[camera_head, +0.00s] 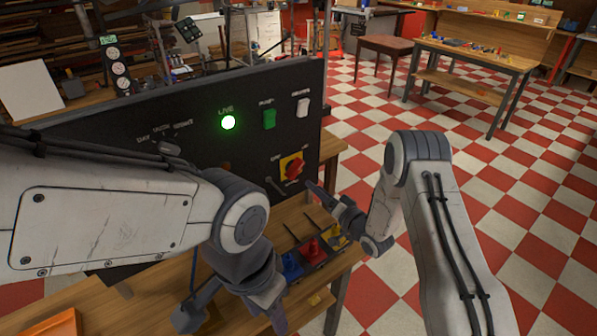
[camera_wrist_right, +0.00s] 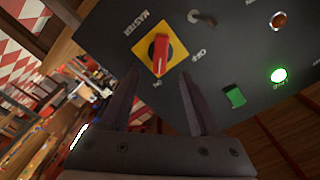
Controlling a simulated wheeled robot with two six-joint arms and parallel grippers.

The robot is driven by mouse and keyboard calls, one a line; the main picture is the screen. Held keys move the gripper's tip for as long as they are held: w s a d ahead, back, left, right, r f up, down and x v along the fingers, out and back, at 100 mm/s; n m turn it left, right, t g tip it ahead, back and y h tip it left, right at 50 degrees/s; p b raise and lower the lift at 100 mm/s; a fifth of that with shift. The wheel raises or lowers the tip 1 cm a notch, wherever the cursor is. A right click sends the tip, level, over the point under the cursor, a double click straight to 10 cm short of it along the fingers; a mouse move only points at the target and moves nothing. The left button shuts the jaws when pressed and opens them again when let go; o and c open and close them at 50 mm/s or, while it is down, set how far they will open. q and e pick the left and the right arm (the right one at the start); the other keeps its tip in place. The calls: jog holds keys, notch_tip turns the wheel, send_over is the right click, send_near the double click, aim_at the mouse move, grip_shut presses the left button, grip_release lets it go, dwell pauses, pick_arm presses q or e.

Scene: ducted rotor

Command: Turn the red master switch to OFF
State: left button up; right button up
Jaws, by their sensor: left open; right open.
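The red master switch (camera_head: 294,167) is a rotary knob on a yellow plate, low at the right end of the black panel (camera_head: 200,92). In the right wrist view the knob (camera_wrist_right: 160,52) shows clearly, its bar lying toward the ON label, with OFF to one side. My right gripper (camera_wrist_right: 160,73) is open, its fingers pointing at the panel on either side of the knob's line, with no contact visible. In the head view my right gripper (camera_head: 322,197) is just right of and below the switch. My left gripper (camera_head: 235,318) is open and empty over the bench's front.
A green LIVE lamp (camera_head: 228,122) glows on the panel.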

aim_at(297, 172)
jog(key=p+x, duration=0.2)
jog(key=x, duration=0.6)
jog(key=shift+w+a+r+p, duration=0.1)
jog(key=shift+a+p, duration=0.1)
jog(key=shift+p, duration=0.2)
jog(key=shift+w+a, duration=0.35)
jog(key=shift+w, duration=0.15)
grip_shut()
